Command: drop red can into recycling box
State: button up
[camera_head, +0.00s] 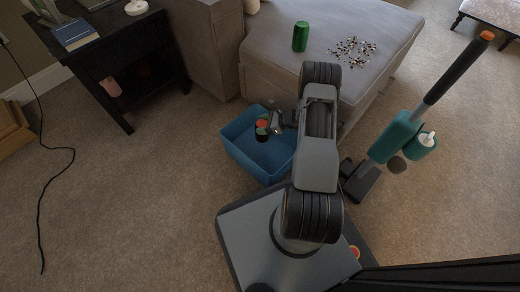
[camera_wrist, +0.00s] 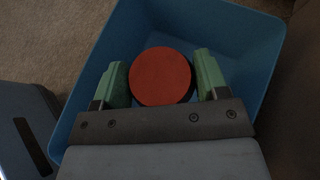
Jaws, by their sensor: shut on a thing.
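The red can is held between the green fingertips of my gripper (camera_wrist: 162,84), which is shut on it. In the wrist view the can's round red top (camera_wrist: 160,76) faces the camera, with the blue recycling box around and below it. In the head view the can (camera_head: 262,124) shows as a small red and dark shape by my gripper (camera_head: 263,127), over the box opening. The blue recycling box (camera_head: 244,160) stands on the carpet; its wall also shows in the wrist view (camera_wrist: 245,45). I cannot tell how high the can is above the box floor.
A grey ottoman (camera_head: 268,55) behind the box bears a green can (camera_head: 300,36) and scattered small pieces (camera_head: 353,50). A teal stick vacuum (camera_head: 400,135) stands to the right. A black side table (camera_head: 120,60) is at upper left. A black cable (camera_head: 42,150) lies on the left carpet.

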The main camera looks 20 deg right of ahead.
jog(key=o, duration=1.2)
jog(key=shift+p+v, duration=2.6)
jog(key=shift+v, duration=4.35)
jog(key=shift+w, duration=0.1)
